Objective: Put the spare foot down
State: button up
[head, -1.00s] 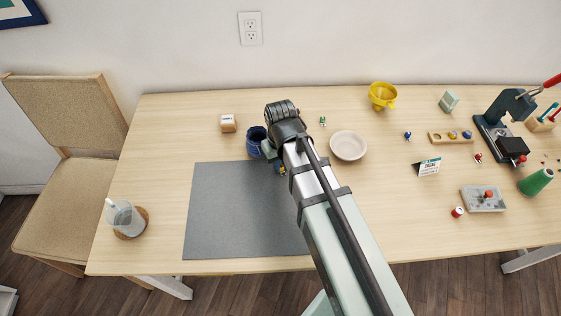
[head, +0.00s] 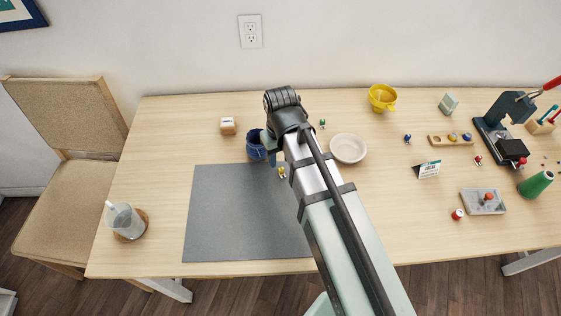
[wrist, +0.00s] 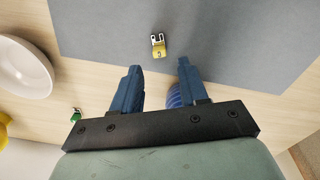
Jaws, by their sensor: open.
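The small spare foot, yellow with a pale forked end (wrist: 158,45), lies on the grey mat (wrist: 230,30) near its edge. In the head view the foot (head: 282,173) shows just left of my arm, at the mat's back right corner. My gripper (wrist: 157,70) is open, with its two blue fingers apart and nothing held between them. In the wrist view the foot is a little beyond the fingertips and apart from them. In the head view my own arm hides most of the gripper.
A blue pot (head: 256,147) stands close beside my gripper, partly hidden behind a finger in the wrist view. A white bowl (head: 348,148) and a small green foot (head: 322,124) are to the right. Most of the mat is clear.

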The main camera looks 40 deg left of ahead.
aim_at(281, 167)
notch_tip(281, 167, up, 7)
jog(key=shift+r, duration=0.2)
dwell(0.3)
jog(key=shift+w, duration=0.1)
